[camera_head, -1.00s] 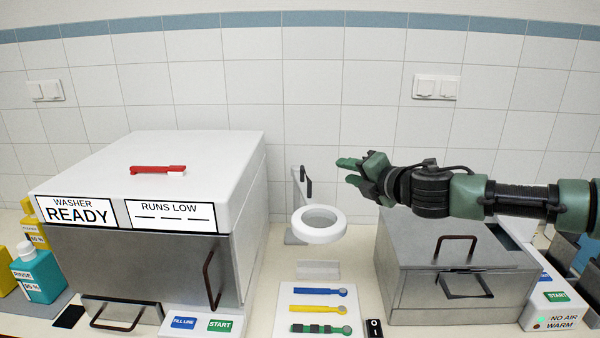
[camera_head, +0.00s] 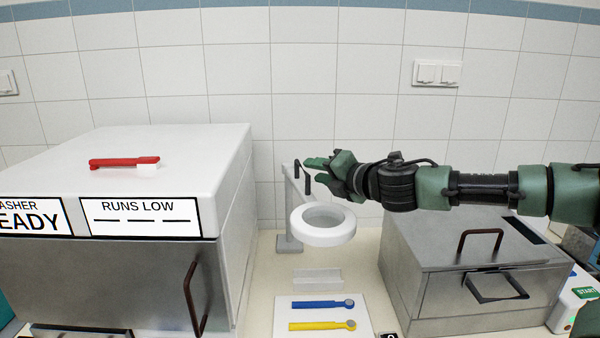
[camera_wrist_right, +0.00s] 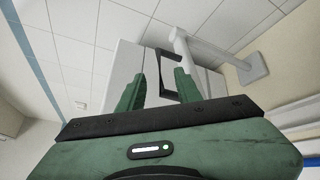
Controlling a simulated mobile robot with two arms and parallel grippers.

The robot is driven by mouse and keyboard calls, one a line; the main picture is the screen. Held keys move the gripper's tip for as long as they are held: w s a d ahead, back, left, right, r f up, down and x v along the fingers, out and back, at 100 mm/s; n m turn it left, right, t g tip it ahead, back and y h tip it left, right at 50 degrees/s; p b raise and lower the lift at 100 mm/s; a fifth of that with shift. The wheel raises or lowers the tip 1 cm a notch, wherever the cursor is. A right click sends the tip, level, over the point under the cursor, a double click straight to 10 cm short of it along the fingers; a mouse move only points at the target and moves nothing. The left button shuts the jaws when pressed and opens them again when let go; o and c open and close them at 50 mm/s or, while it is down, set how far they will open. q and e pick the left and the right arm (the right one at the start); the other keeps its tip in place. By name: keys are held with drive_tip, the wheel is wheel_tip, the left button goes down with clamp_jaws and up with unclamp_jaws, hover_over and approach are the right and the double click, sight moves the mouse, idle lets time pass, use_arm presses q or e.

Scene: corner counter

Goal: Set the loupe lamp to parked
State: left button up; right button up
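The loupe lamp has a white ring head (camera_head: 322,225) hanging over the counter between the two metal-fronted units. Its pale arm rises behind the ring, with a dark handle (camera_head: 308,184) at the upper part. My right gripper (camera_head: 310,168) comes in from the right at the handle, above the ring, and partly covers it. In the right wrist view, the two green fingers (camera_wrist_right: 161,76) are apart, with the dark handle (camera_wrist_right: 166,80) showing between the fingertips. Contact cannot be made out. My left gripper is not in view.
A steel unit (camera_head: 470,260) with a handled lid stands to the right, below my arm. A white tray (camera_head: 286,310) with blue and yellow tools lies in front.

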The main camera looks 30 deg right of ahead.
sight(301, 165)
drive_tip(key=shift+b+x, duration=0.5)
drive_tip(key=shift+x, duration=3)
drive_tip(key=shift+a, duration=0.15)
clamp_jaws()
